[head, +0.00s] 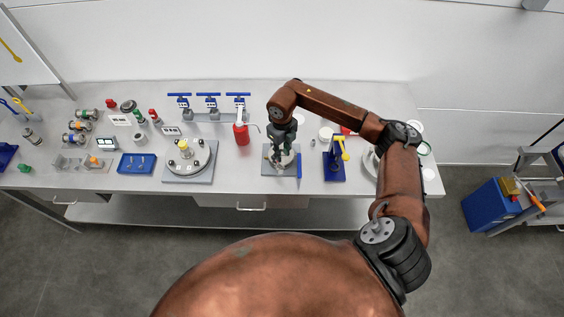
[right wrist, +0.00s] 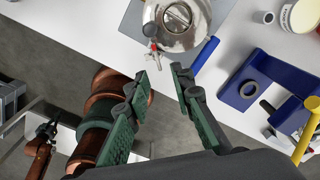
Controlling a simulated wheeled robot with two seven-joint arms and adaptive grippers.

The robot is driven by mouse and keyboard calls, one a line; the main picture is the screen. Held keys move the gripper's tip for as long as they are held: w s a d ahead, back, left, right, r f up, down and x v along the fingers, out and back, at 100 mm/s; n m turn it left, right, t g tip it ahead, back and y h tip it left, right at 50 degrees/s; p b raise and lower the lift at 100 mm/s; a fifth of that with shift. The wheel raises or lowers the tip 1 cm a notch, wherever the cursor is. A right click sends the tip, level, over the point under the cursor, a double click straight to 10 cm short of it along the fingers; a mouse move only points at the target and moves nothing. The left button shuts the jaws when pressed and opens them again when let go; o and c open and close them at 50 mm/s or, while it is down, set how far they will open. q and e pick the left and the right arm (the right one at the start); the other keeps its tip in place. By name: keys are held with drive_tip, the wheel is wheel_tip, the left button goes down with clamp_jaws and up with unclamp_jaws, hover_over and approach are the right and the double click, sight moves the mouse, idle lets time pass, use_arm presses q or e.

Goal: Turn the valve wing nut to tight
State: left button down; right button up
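A steel tank (right wrist: 185,22) with a round lid sits on a grey plate (right wrist: 132,20) at the top of the right wrist view. A small valve with a red part (right wrist: 149,30) and a pale metal end (right wrist: 153,47) sticks out from its near side. My right gripper (right wrist: 160,72) is open, with its two green-padded fingers apart and nothing between them. The fingertips are just short of the valve, nearer to me. In the head view my right gripper (head: 280,160) hangs over the tank and hides most of it.
A blue stand (head: 334,167) with a yellow handle (head: 344,148) is farther right. A red canister (head: 241,134) and a round flanged vessel (head: 188,160) are to the left. The front table edge is close.

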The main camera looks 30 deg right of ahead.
sight(282, 165)
wheel_tip(282, 165, down, 7)
drive_tip(key=shift+a+r+p, duration=0.1)
drive_tip(key=shift+r+p, duration=0.05)
drive_tip(key=shift+p, duration=0.6)
drive_tip(key=shift+c, duration=0.5)
clamp_jaws()
